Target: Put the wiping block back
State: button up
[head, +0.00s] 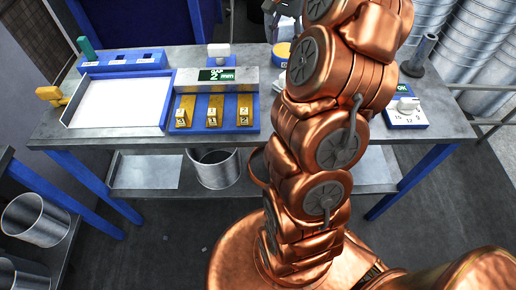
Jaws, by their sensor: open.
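I cannot tell for sure which thing is the wiping block. A small pale block (218,50) stands behind the grey display unit (243,75) on the bench and may be it. A blue holder (145,59) with dark slots lies at the back left, with a green upright piece (85,46) at its left end. A white panel in a blue-edged tray (118,101) lies in front of the holder. My copper arm rises through the right middle and hides part of the bench. My gripper is not in view.
A blue rack (249,124) holds 3 yellow numbered blocks (213,112). A yellow piece (50,94) sits at the bench's left edge. A white dial unit (406,113) and grey cylinder (418,54) stand right of my arm. Metal pails (35,220) stand lower left.

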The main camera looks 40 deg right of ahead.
jog(key=s+a+n, duration=0.4)
jog(key=a, duration=0.7)
jog(key=s+a+n, duration=0.3)
jog(key=a+n, duration=0.2)
jog(key=a, duration=0.5)
jog(key=s+a+f+n, duration=0.2)
jog(key=s+a+f, duration=0.1)
jog(key=s, duration=0.5)
jog(key=s+a+f+n+g+h, duration=0.1)
jog(key=s+a+f+n, duration=0.2)
jog(key=s, duration=0.6)
jog(key=shift+s+a+n+g, duration=0.3)
jog(key=shift+a, duration=0.85)
jog(key=shift+r, duration=0.1)
notch_tip(320, 180, up, 5)
jog(key=p, duration=0.5)
jog(key=shift+r, duration=0.2)
